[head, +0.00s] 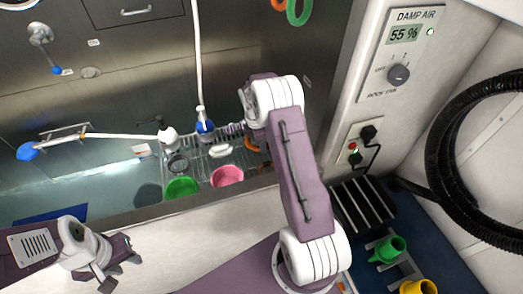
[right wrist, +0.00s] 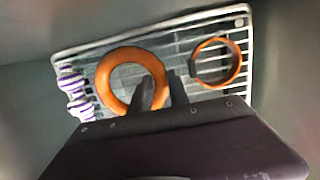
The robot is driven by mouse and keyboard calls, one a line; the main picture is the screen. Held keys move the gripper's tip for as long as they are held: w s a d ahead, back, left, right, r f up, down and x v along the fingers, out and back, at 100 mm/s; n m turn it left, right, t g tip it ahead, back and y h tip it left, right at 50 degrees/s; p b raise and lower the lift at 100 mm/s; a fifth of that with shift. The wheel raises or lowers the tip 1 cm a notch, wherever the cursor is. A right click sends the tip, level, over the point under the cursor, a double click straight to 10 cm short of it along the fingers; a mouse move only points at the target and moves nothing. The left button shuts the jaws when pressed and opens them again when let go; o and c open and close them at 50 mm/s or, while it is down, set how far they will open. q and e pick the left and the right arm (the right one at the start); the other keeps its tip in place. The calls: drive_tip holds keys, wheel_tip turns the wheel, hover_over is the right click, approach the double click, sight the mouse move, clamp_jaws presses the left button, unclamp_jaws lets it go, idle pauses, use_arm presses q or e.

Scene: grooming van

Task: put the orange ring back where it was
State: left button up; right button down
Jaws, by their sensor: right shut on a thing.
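The thick orange ring (right wrist: 112,68) shows in the right wrist view over the wire rack. My right gripper (right wrist: 162,88) is shut on its right side, one finger inside the hole and one outside. I cannot tell whether the ring touches the rack. A thinner orange ring-shaped item (right wrist: 239,66) is at the rack's right. In the head view, an orange piece (head: 252,146) shows beside my right arm, which hides the right gripper there. My left gripper (head: 122,263) is open and empty over the counter.
The wire rack (right wrist: 190,28) has purple-striped items (right wrist: 76,92) at its left end. In the head view, a green bowl (head: 182,188) and pink bowl (head: 227,176) sit at its front. Steel sink walls surround the rack.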

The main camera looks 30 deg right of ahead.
wheel_tip(320, 180, down, 3)
drive_tip(key=shift+s+r, duration=0.1)
drive_tip(key=shift+f, duration=0.2)
drive_tip(key=shift+f, duration=0.1)
drive_tip(key=c, duration=1.3)
unclamp_jaws()
drive_tip(key=shift+o, duration=0.2)
drive_tip(key=r, duration=0.4)
drive_tip(key=a+r, duration=0.1)
drive_tip(key=r, duration=0.7)
drive_tip(key=shift+w+a+r, duration=0.1)
drive_tip(key=shift+w+a, duration=0.1)
drive_tip(key=shift+a, duration=0.15)
